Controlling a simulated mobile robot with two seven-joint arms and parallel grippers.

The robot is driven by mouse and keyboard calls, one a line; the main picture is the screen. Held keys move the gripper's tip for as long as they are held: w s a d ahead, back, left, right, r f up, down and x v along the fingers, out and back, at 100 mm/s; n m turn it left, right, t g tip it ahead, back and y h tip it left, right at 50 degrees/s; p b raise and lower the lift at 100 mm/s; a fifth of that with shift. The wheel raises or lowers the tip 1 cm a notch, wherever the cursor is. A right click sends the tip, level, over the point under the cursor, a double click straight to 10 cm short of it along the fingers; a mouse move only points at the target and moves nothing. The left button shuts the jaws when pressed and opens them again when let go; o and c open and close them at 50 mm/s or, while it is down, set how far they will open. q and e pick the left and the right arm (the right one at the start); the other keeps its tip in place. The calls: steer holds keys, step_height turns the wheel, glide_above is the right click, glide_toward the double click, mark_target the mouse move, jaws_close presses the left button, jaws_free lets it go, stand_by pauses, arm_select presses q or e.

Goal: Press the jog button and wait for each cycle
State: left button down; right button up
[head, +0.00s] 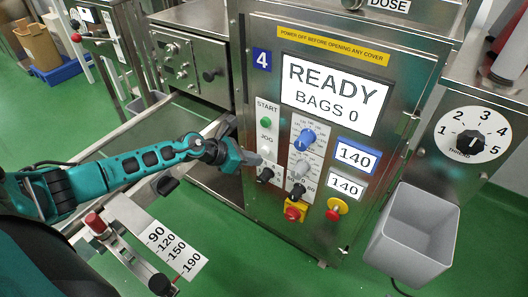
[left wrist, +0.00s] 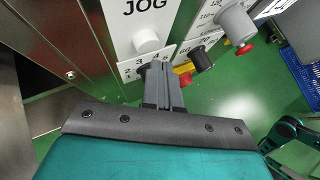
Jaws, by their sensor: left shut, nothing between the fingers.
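The jog button is a white round knob under the JOG label on the machine's steel front panel. It shows clearly in the left wrist view (left wrist: 146,40); in the head view its spot is by the fingertips, partly hidden. My left gripper (head: 253,158) is shut and empty, its tips close to the panel just beside the jog button. In the left wrist view the gripper (left wrist: 160,72) sits just below the button, in front of a small numbered scale; I cannot tell whether it touches the panel. The display (head: 333,92) reads READY, BAGS 0. My right gripper is not in view.
A green start button (head: 265,121) is above JOG. A grey bin (head: 413,237) hangs at right.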

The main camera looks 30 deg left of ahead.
arm_select(q)
steer(key=shift+w, duration=0.15)
stand_by(0.3)
steer(key=shift+w, duration=0.3)
